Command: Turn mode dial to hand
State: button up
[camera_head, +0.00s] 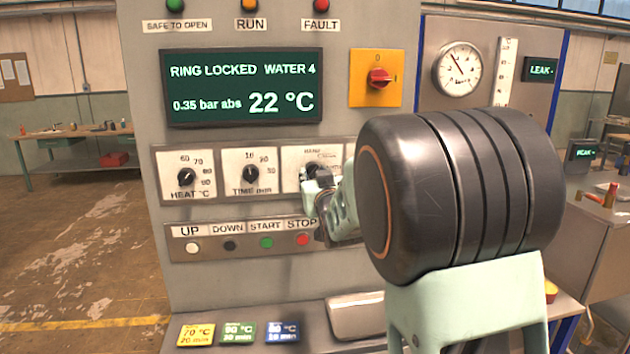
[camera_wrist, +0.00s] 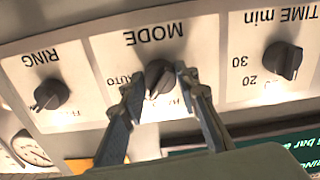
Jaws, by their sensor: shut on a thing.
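The mode dial is a dark round knob on a white plate marked MODE, which appears upside down in the wrist view (camera_wrist: 159,72). The word AUTO shows to its left there, and part of another label shows at its lower right behind a finger. My gripper (camera_wrist: 157,90) is shut on the dial, one finger on each side. A pale mark on the knob seems to point down and slightly left in the wrist view; its exact setting is unclear. In the head view my gripper (camera_head: 316,188) is at the mode plate (camera_head: 318,158) and largely hides the dial.
The time dial (camera_head: 250,174) and heat dial (camera_head: 187,177) sit left of it in the head view. The ring dial (camera_wrist: 50,94) shows in the wrist view. The UP, DOWN, START and red STOP button (camera_head: 303,240) row lies just below my gripper. A red switch (camera_head: 379,78) is above.

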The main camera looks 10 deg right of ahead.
jog(key=n+b, duration=0.2)
jog(key=b, duration=0.1)
jog(key=n+b, duration=0.1)
jog(key=b, duration=0.2)
jog(key=shift+f+n, duration=0.3)
jog(key=shift+n, duration=0.1)
jog(key=n+b, duration=0.3)
jog(key=b, duration=0.1)
jog(key=shift+r+n, duration=0.2)
jog(key=shift+n, duration=0.2)
jog(key=shift+r+b, duration=0.1)
jog(key=shift+b, duration=0.2)
jog(key=o, duration=1.1)
jog(key=s, duration=0.7)
jog(key=shift+s, duration=0.25)
